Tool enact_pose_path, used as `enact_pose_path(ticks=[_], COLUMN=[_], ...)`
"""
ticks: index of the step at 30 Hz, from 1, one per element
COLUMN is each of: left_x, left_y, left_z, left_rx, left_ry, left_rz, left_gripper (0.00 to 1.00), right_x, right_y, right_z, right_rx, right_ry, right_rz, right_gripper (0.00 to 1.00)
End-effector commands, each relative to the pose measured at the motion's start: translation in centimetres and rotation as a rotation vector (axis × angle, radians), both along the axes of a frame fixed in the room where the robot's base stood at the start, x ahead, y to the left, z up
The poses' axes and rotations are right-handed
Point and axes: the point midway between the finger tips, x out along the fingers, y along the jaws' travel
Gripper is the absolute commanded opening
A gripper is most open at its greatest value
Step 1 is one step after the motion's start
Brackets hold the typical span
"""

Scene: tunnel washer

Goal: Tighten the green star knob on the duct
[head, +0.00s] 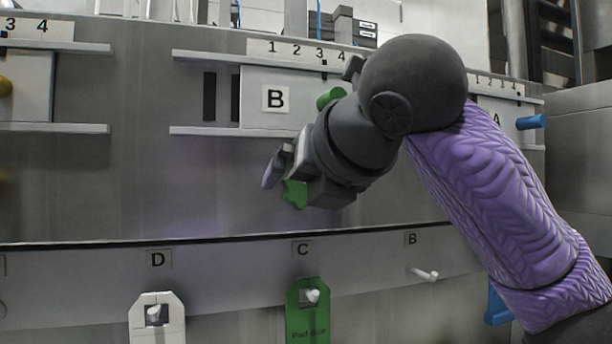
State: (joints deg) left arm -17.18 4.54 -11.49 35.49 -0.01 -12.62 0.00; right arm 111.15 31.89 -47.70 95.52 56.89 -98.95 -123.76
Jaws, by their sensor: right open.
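The green star knob (294,194) sits on the grey duct wall (180,190), below the panel marked B. Only part of the knob shows; my right gripper covers the rest. My right gripper (287,178) reaches in from the right with its fingertips at the knob. Its jaws are open, and the knob appears to lie between or just beside the fingers. I cannot tell whether they touch it. My left gripper is not in view.
A sliding plate marked B (275,99) with a green handle (331,97) sits between rails above the gripper. A blue handle (531,122) sticks out at right. Below, a white tag (157,329) and a green tag (307,325) hang on pegs; peg B (424,274) is bare.

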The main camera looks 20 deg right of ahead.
Motion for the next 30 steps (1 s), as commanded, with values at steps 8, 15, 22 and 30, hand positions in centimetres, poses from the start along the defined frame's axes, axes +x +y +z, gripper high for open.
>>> enact_pose_path(ticks=[8,15,22,30], left_x=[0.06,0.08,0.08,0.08], left_y=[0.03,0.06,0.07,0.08], left_z=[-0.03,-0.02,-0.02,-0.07], left_rx=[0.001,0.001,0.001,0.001], left_ry=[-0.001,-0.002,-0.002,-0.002], left_rz=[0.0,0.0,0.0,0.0], left_gripper=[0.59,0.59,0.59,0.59], right_x=[-0.03,-0.05,-0.05,-0.05], right_y=[0.0,-0.01,-0.03,-0.1], right_z=[0.0,0.02,0.03,-0.03], right_rx=[0.001,0.001,0.018,0.154], right_ry=[0.0,0.0,0.0,0.003], right_rz=[0.0,0.0,0.0,0.0], right_gripper=[0.64,0.13,0.1,0.1])
